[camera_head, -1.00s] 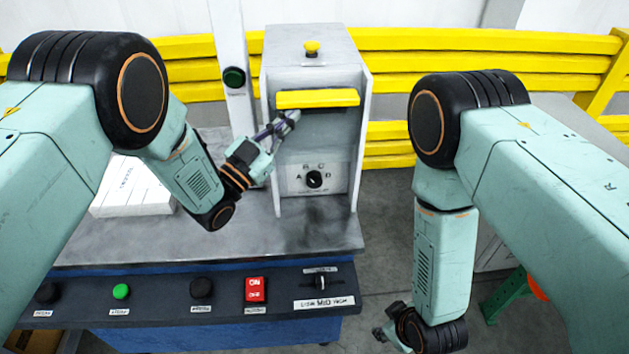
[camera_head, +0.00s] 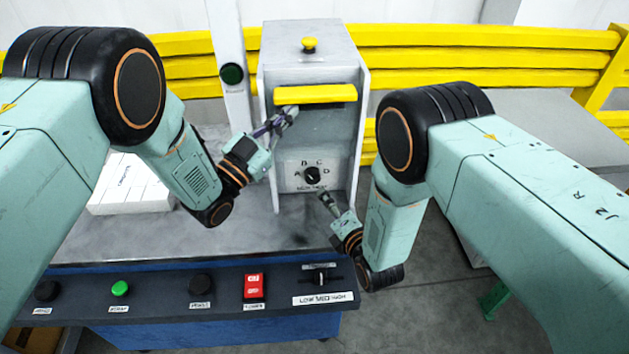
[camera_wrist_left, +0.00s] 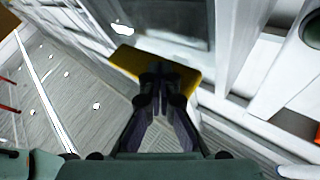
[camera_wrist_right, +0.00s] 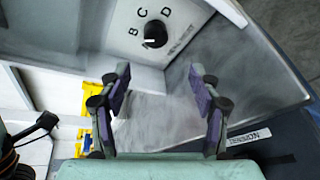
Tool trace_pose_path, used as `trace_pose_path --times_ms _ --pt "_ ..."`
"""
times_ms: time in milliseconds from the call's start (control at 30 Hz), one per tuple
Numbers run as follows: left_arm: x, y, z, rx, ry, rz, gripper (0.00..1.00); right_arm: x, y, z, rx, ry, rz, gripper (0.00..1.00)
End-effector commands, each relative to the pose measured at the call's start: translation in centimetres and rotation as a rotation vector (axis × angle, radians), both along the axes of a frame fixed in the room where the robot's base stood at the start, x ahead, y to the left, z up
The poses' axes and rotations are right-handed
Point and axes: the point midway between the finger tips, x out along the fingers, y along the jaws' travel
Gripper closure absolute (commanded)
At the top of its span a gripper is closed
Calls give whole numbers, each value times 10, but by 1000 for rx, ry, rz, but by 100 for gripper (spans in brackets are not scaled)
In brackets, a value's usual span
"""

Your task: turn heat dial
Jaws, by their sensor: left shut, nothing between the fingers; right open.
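A black round dial (camera_head: 312,176) with letters A, B, C, D around it sits on a white plate low on the grey machine's front. In the right wrist view the dial (camera_wrist_right: 155,34) shows a white pointer mark, with B, C and D legible. My right gripper (camera_head: 325,198) is open and empty, just below the dial and apart from it; its fingers (camera_wrist_right: 157,78) are spread in its wrist view. My left gripper (camera_head: 290,112) is shut and empty at the yellow bar (camera_head: 315,95); its fingers (camera_wrist_left: 160,80) overlap the bar in its wrist view. I cannot tell whether they touch it.
The console below carries a green button (camera_head: 120,288), black buttons, a red ON/OFF switch (camera_head: 253,286) and a LOW/MED/HIGH knob. A white stack (camera_head: 130,185) lies on the table at left. A yellow mushroom button (camera_head: 309,45) tops the machine. Yellow rails run behind.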

Motion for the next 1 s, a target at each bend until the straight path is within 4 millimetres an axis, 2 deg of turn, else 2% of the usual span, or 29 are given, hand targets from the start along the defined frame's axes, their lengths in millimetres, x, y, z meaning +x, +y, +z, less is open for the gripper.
trace_pose_path --times_ms 133,367,1000 --pt "0 0 1 -2 -3 0 100 1 0 5 -115 -55 33 37" --pt "0 0 1 -2 -3 0 100 6 2 3 -172 -72 49 37" --pt "0 0 1 -2 -3 0 100 79 22 -16 -169 -71 48 37"
